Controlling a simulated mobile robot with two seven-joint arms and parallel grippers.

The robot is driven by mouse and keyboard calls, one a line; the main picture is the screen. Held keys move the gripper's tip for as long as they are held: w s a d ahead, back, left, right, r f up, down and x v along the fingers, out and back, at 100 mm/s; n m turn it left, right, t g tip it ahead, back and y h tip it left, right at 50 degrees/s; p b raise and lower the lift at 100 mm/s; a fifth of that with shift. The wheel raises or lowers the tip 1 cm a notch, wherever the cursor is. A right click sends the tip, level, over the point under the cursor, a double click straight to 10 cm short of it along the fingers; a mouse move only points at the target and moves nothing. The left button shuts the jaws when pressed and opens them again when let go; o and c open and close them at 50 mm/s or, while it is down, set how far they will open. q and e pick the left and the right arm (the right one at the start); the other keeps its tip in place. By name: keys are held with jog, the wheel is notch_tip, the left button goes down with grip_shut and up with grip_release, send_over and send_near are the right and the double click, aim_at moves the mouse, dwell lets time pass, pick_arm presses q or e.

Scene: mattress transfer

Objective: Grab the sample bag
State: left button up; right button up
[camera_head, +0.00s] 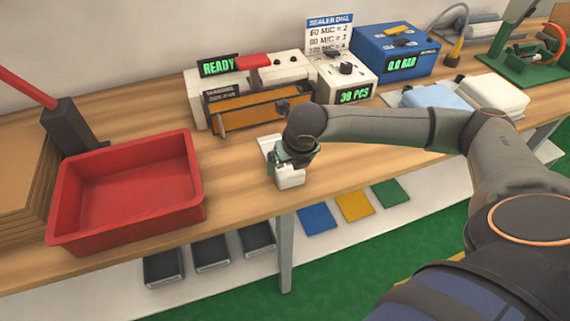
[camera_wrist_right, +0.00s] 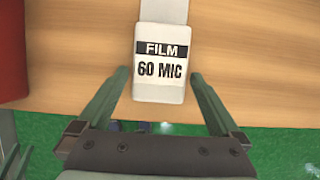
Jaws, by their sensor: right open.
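The sample bag (camera_wrist_right: 160,90) is a small white piece labelled "FILM 60 MIC", with a narrower pale strip running away from it at the top of the wrist view. In the head view the white bag (camera_head: 290,179) shows at the front edge of the wooden bench, partly hidden by my right gripper. My right gripper (camera_head: 284,158) is above it. In the wrist view the gripper's two green fingers (camera_wrist_right: 159,82) are apart, one on each side of the label's lower part, with gaps visible. My left gripper is not in view.
A red tray (camera_head: 125,190) stands left on the bench. Bare wood lies between tray and gripper. Coloured sheets lie on the lower shelf.

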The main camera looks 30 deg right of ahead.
jog(key=shift+x, duration=1.25)
jog(key=shift+r, duration=0.1)
jog(key=c, duration=1.4)
jog(key=shift+o, duration=0.2)
jog(key=shift+r, duration=0.1)
